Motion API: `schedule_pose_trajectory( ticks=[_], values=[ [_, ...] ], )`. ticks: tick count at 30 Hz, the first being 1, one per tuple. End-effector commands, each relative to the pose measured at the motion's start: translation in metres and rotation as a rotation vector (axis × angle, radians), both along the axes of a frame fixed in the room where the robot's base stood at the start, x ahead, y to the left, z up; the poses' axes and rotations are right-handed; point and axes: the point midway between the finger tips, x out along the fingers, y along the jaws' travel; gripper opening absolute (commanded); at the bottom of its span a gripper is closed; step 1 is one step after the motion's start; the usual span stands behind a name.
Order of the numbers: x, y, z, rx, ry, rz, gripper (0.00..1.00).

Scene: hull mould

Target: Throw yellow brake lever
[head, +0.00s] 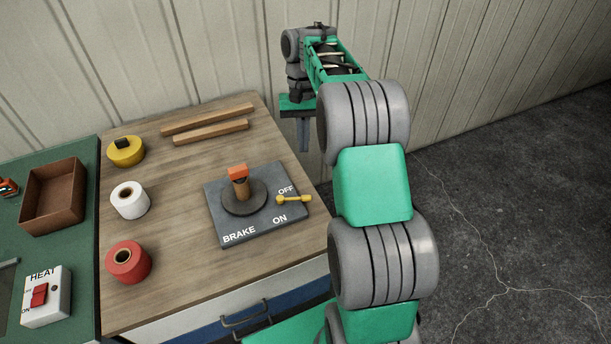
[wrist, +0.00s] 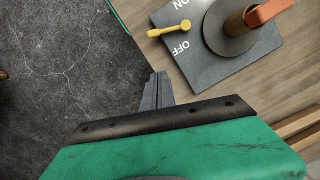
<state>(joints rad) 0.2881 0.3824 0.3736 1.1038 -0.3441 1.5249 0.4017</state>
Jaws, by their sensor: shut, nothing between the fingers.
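The yellow brake lever (head: 293,199) lies at the right edge of a dark grey plate (head: 222,222) marked BRAKE, between the words OFF and ON. It points outward, to the right, away from a round dark base (head: 232,207) with a brown post and orange cap (head: 238,171). In the wrist view, the lever (wrist: 168,30) is at the top centre, above the fingertips. My gripper (head: 304,148) points down beyond the table's back right corner, apart from the lever. In the wrist view, my gripper (wrist: 158,80) is shut and empty, just off the plate's edge.
Yellow (head: 126,152), white (head: 130,202) and red (head: 128,264) rolls stand left of the plate. Two wooden strips (head: 210,132) lie behind it. A brown tray (head: 52,196) and a HEAT switch box (head: 46,297) are on the green surface. A corrugated wall (head: 220,40) rises behind.

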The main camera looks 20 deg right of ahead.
Motion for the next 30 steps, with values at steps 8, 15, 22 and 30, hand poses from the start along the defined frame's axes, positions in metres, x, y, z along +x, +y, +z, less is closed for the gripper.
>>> schedule_pose_trajectory(
  ticks=[8, 15, 22, 30],
  values=[
    [-0.008, 0.001, -0.040, 0.000, 0.003, -0.006, 0.00],
    [-0.020, 0.005, -0.086, 0.000, 0.003, -0.005, 0.00],
    [-0.050, 0.016, -0.094, -0.001, -0.001, -0.004, 0.00],
    [-0.060, 0.019, -0.097, -0.001, -0.001, -0.005, 0.00]
  ],
)
